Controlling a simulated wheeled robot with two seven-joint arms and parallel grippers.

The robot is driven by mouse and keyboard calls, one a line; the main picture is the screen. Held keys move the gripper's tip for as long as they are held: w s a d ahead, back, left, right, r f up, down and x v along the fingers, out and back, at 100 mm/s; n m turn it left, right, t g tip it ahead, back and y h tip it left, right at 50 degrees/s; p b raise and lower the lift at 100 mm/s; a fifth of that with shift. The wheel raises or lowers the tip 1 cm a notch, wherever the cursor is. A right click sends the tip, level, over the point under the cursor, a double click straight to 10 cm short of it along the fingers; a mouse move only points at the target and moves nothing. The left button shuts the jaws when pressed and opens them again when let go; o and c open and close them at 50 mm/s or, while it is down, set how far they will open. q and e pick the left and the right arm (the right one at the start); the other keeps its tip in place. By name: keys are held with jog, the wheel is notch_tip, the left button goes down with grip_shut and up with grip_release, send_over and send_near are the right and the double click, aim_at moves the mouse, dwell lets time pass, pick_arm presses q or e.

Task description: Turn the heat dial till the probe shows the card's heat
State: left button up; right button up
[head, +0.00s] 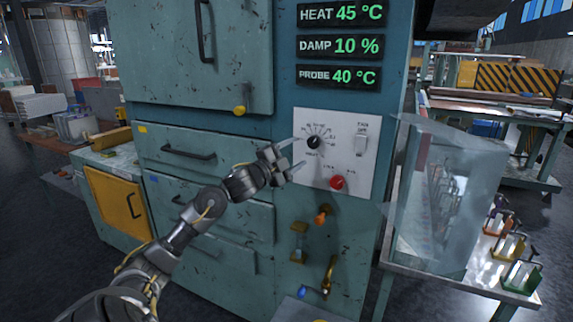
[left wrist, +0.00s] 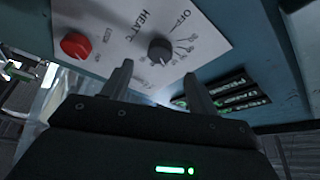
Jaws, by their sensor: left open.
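The black heat dial (head: 314,142) sits on a white panel (head: 351,122) on the teal cabinet's front, ringed by printed marks. The dial also shows in the left wrist view (left wrist: 160,51), beyond and roughly between my fingertips. My left gripper (head: 300,152) is open and empty just left of the dial; I see no clear contact. The probe display (head: 339,77) reads 40 °C in green. The heat display (head: 341,13) reads 45 °C. I cannot make out a card with a heat on it. My right gripper is not in view.
The damp display (head: 340,46) reads 10 %. Orange and brass valve handles (head: 322,214) stick out below. A clear glass case (head: 447,195) stands on a table to the right.

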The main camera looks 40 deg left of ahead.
pick_arm(q)
jog(key=shift+s+f+b, duration=0.15)
jog(key=shift+s+b, duration=0.05)
jog(key=shift+s, duration=0.7)
jog(key=shift+s+f+b, duration=0.15)
jog(key=shift+s, duration=0.75)
jog(key=shift+r, duration=0.1)
